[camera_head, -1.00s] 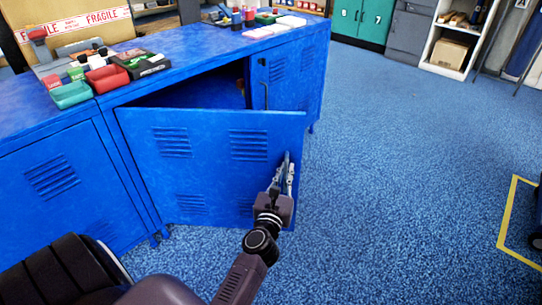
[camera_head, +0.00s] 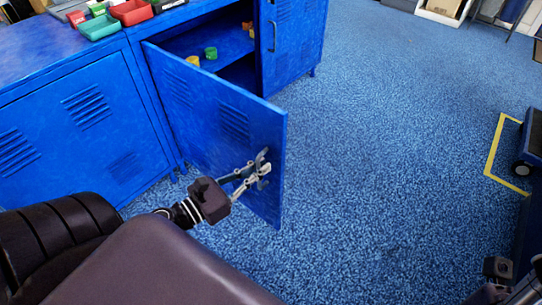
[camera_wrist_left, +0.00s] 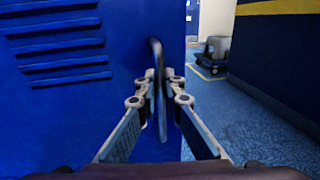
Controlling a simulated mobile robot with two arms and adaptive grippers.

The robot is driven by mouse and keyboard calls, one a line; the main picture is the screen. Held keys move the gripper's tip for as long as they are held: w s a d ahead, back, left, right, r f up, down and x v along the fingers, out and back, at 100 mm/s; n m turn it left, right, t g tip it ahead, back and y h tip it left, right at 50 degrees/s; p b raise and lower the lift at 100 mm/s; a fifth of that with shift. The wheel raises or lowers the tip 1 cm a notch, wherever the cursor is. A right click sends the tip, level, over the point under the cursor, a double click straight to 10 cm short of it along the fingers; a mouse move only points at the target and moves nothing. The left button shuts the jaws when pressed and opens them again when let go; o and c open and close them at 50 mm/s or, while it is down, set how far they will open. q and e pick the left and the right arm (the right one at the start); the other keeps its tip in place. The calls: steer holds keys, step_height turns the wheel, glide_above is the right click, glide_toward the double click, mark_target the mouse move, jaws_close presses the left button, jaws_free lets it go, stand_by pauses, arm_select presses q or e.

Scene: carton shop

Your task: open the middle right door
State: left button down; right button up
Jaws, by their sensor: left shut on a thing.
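The middle right door (camera_head: 215,125) is a blue panel with vent slots, swung well open on its left hinge side. Its outer face also shows in the left wrist view (camera_wrist_left: 90,120). My left gripper (camera_head: 262,170) is shut on the door's handle (camera_wrist_left: 157,75), a dark upright bar near the door's free edge. In the left wrist view the two fingers (camera_wrist_left: 160,95) sit on either side of this handle. Behind the door, the cabinet interior shows a shelf with a green cup (camera_head: 211,53) and a yellow cup (camera_head: 193,61). My right gripper (camera_head: 497,268) is partly visible at the bottom right; its fingers are unclear.
A closed blue door (camera_head: 85,125) is to the left and another closed blue door (camera_head: 292,40) to the right. Coloured trays (camera_head: 131,12) stand on the cabinet top. The blue floor (camera_head: 390,130) is clear up to a yellow line (camera_head: 493,150) and a wheeled cart (camera_head: 528,145).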

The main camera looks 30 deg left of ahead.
arm_select(q)
steer(key=shift+m+g+h, duration=0.3)
steer(key=shift+m+h, duration=0.2)
steer(key=shift+h, duration=0.3)
steer(key=shift+d+b+v, duration=0.2)
steer(key=shift+v, duration=0.9)
steer(key=shift+d+b+v, duration=0.15)
steer(key=shift+d+v, duration=0.1)
steer(key=shift+v, duration=0.9)
steer(key=shift+s, duration=0.1)
steer(key=c, duration=2.3)
jaws_free()
steer(key=shift+c, duration=0.2)
steer(key=v, duration=1.2)
